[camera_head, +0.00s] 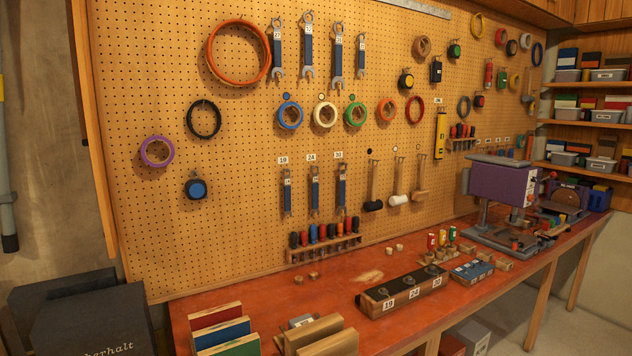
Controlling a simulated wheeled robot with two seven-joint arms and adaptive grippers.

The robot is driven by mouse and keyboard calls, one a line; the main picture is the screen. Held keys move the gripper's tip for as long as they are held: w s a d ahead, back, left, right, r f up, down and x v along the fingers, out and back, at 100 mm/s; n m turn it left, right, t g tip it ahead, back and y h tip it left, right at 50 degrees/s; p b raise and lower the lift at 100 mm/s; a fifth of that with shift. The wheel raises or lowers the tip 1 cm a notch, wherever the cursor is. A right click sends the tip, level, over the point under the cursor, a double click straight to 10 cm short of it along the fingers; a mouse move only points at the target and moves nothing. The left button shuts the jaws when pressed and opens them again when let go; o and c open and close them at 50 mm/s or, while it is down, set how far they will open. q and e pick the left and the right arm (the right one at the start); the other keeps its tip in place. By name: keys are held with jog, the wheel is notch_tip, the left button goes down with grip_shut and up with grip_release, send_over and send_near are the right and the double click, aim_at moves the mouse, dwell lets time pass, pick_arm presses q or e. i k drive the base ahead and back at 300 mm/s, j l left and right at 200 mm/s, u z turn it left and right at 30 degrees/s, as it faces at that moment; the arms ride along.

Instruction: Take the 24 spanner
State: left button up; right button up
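On the pegboard, a blue-handled spanner (315,190) hangs upright under a board label reading 24 (311,158). It is the middle one of three; one spanner (287,195) hangs to its left under label 19 and another (342,192) to its right under label 30. The small tags on these spanners are too small to read surely. A higher row holds several larger blue-handled spanners (308,50) with white number tags. Neither of my grippers is in view.
A rack of coloured-handled tools (325,248) sits just below the spanners. On the red bench (255,296) stand a dark-topped block (375,304) labelled 19, 24, 30, coloured boards (220,337) at the front left, and a purple machine (500,184). Dark boxes (85,315) stand left.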

aim_at(315, 184)
jog(key=i+l, duration=0.15)
jog(key=l, duration=0.2)
jog(key=i+l, duration=0.15)
jog(key=l, duration=0.15)
jog(key=i+l, duration=0.1)
jog(key=l, duration=0.25)
jog(key=i+l, duration=0.15)
jog(key=l, duration=0.15)
jog(key=i+l, duration=0.4)
jog(key=l, duration=0.15)
jog(key=i+l, duration=0.4)
jog(key=l, duration=0.2)
jog(key=i+l, duration=0.45)
jog(key=l, duration=0.1)
